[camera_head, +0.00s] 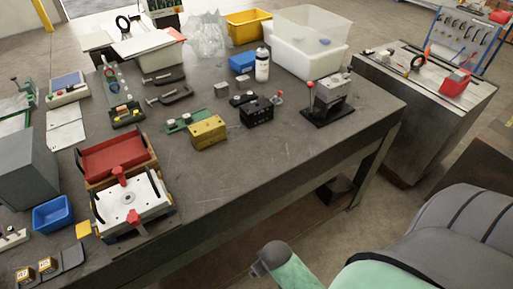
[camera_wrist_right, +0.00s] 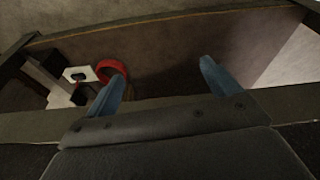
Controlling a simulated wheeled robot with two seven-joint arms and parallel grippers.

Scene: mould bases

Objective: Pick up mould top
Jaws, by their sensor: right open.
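I cannot tell for certain which piece is the mould top. In the head view a white plate with red clamps (camera_head: 130,200) sits on a dark base with black handles at the table's front left. A brass-yellow block (camera_head: 208,132) and a black block (camera_head: 257,111) stand mid-table, with small grey metal blocks (camera_head: 222,89) behind them. My right gripper (camera_wrist_right: 164,78) shows only in the right wrist view. Its two blue fingers are wide apart with nothing between them, away from these pieces. My left gripper is in no view.
A red tray (camera_head: 112,157) lies behind the white plate, and a blue bin (camera_head: 52,214) is left of it. A toggle press (camera_head: 327,98) stands near the right table edge. The table's (camera_head: 265,160) front middle is clear. The wrist view shows a red ring (camera_wrist_right: 112,70) beyond the fingers.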

